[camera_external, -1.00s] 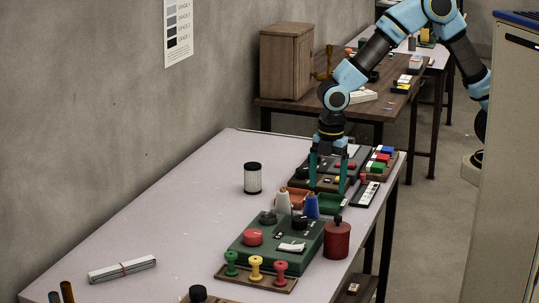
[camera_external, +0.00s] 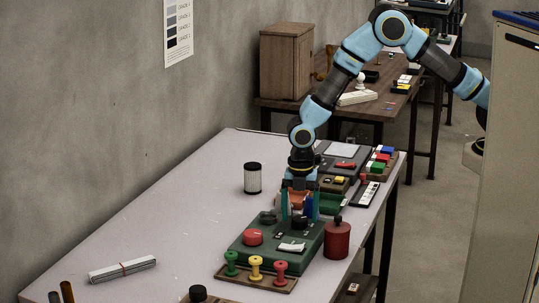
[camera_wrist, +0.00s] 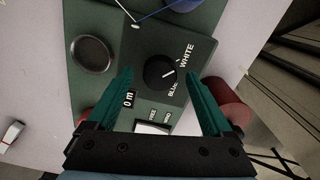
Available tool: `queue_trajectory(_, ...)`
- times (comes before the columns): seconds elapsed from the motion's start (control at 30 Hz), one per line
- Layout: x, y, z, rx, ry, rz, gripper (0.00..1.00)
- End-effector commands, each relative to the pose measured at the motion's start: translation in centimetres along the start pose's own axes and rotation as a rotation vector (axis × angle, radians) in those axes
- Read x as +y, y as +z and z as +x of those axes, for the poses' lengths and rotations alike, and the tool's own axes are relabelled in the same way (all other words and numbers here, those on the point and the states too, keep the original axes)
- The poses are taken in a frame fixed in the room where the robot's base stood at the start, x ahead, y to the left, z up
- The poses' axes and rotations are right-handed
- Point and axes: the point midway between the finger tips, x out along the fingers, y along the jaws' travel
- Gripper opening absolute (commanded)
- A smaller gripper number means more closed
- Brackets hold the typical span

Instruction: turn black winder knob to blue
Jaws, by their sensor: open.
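The black winder knob (camera_wrist: 158,71) is on a dark panel of the green box (camera_wrist: 112,24) in the wrist view. Its white pointer line points right, toward the side where "WHITE" and "BLUE" are printed; I cannot tell exactly which label it meets. The knob also shows in the external view (camera_external: 300,222), partly behind my fingers. My gripper (camera_wrist: 170,77) is open, with one green finger on each side of the knob in the picture. No contact is visible. In the external view my gripper (camera_external: 297,213) points down over the back of the green box.
A red canister (camera_wrist: 228,97) stands close to the right finger. A dark round dish (camera_wrist: 92,55) is on the box's left side. The table's left half is mostly clear.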

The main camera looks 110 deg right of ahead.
Motion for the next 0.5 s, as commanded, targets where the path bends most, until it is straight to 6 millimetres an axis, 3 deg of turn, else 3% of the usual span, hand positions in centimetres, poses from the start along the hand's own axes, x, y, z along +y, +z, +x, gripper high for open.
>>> queue_trajectory(0.4, 0.00, 0.04, 0.98, 0.000, 0.001, 0.001, 0.85)
queue_trajectory(0.5, 0.00, 0.04, 0.97, 0.000, 0.001, 0.001, 0.75)
